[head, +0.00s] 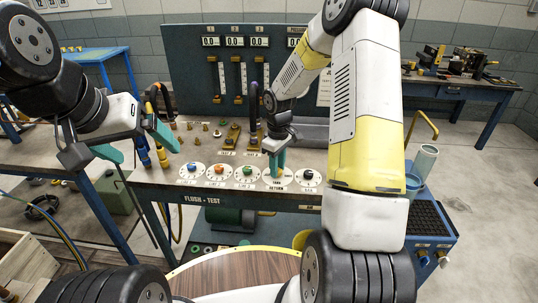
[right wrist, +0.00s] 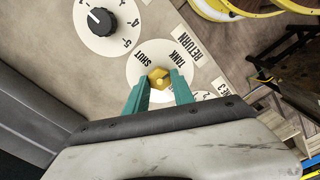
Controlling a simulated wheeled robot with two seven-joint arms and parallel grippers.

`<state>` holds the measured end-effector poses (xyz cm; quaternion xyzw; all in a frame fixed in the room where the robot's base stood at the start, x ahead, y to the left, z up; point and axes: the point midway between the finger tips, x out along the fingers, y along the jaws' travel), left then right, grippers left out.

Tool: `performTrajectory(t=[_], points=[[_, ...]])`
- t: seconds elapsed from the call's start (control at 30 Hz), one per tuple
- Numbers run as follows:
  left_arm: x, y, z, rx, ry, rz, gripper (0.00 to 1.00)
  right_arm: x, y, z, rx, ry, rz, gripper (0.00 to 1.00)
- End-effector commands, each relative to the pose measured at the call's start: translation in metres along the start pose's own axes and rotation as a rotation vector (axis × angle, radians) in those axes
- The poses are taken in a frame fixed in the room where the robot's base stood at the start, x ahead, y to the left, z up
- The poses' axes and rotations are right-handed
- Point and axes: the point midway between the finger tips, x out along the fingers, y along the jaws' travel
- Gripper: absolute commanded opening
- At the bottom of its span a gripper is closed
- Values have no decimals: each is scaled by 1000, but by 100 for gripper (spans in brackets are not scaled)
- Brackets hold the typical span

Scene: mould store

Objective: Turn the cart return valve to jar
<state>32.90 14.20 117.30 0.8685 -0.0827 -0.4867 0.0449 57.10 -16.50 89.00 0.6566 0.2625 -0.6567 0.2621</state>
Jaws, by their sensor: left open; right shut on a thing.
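The return valve is a brass-yellow knob (right wrist: 158,77) on a white round dial (right wrist: 150,52). SHUT, TANK and RETURN can be read on and beside the dial in the right wrist view. No JAR mark can be read; my fingers cover part of the dial. I cannot tell where the knob points. My right gripper (right wrist: 160,90) is shut on this knob, with a teal finger on either side. In the head view the right gripper (head: 277,160) points down at the dial, fourth in the row. My left gripper (head: 138,146) is open and empty, above the bench's left end.
Brass fittings and a gauge panel (head: 238,62) stand behind. A pale green cup (head: 427,158) is at right.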

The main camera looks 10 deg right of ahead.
Motion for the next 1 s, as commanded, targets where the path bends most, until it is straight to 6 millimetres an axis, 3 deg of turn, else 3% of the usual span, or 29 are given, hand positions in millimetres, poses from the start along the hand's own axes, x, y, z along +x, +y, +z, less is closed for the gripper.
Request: performTrajectory(t=[1.0], points=[[0,0,0,0,0,0,92,-1,1,0,895,1,2,0]])
